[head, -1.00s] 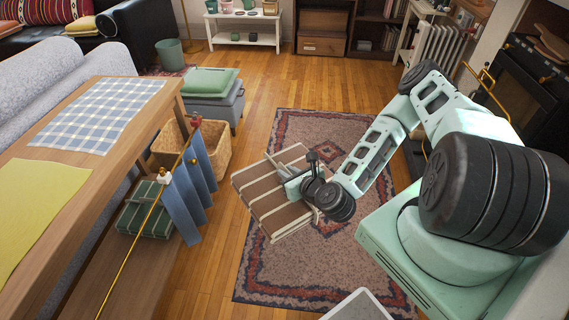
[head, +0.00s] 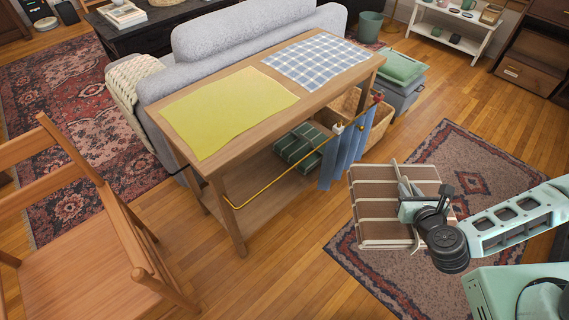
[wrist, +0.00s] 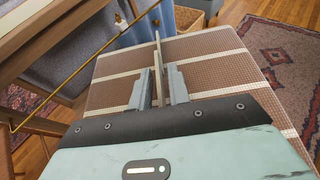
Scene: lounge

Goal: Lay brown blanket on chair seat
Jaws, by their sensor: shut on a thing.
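The brown blanket (head: 385,205) is folded flat, with cream stripes, and hangs in the air over the patterned rug. My gripper (head: 408,198) is shut on a raised fold of it; in the wrist view the two fingers (wrist: 158,88) pinch this fold and the blanket (wrist: 205,72) spreads out beyond them. A wooden chair (head: 85,240) with a slatted back stands at the lower left of the head view, apart from the blanket. Its seat (head: 75,260) is bare where it shows; part of the chair is cut off by the frame.
A wooden console table (head: 305,108) with a yellow cloth (head: 228,110) and a checked cloth (head: 318,60) stands between blanket and chair. Its lower shelf holds a green striped blanket (head: 300,147). Blue cloth (head: 347,155) hangs from its brass rail. Wooden floor (head: 285,260) in front is clear.

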